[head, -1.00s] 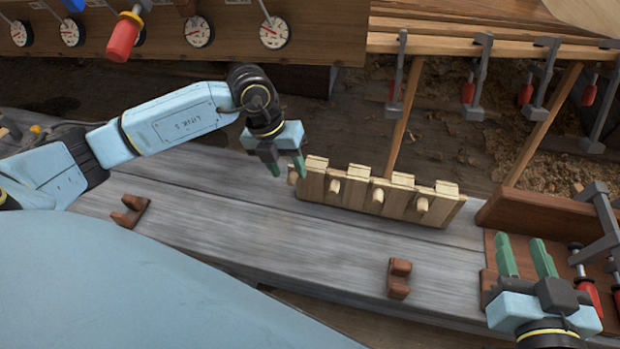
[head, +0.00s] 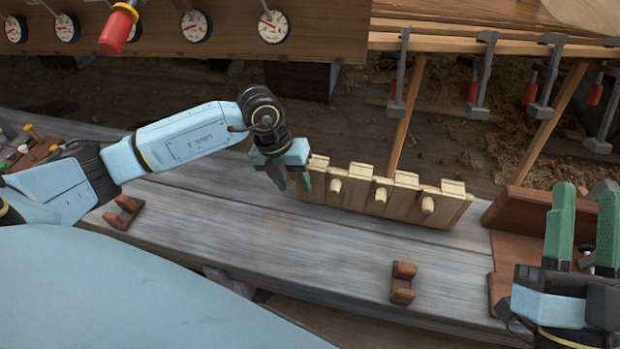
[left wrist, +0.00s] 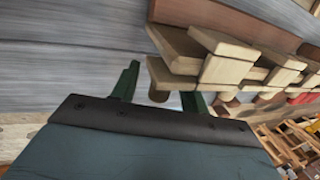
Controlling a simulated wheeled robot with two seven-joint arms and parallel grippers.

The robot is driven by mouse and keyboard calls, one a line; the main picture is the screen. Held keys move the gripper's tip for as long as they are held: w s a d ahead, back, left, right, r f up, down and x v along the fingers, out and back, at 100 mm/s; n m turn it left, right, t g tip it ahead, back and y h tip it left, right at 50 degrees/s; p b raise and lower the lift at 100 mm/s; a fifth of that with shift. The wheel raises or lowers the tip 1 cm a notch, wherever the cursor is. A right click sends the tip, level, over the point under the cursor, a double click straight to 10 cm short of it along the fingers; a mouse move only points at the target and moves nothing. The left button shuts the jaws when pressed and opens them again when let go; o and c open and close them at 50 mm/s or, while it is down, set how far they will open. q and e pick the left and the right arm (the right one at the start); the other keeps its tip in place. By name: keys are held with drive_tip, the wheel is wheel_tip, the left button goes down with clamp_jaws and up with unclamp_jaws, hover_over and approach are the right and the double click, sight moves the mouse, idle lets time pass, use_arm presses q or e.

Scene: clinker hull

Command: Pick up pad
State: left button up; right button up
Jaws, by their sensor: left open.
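I cannot tell which one is meant. My left gripper (head: 293,184) is at the left end of the row and hides the leftmost peg. In the left wrist view its green fingers (left wrist: 160,92) are apart, with a peg end (left wrist: 158,95) between them, not gripped. The pale blocks (left wrist: 225,65) show beyond. My right gripper (head: 584,240) is open and empty at the right edge.
Two brown notched brackets (head: 124,213) and (head: 402,283) sit on the plank. Clamps (head: 484,75) hang along the hull at the back. A brown wooden box (head: 512,208) stands right of the row. The middle of the plank is clear.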

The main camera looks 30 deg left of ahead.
use_arm(q)
drive_tip(key=shift+d+f, duration=0.15)
drive_tip(key=shift+f, duration=0.35)
clamp_jaws()
drive_tip(key=shift+r, duration=0.15)
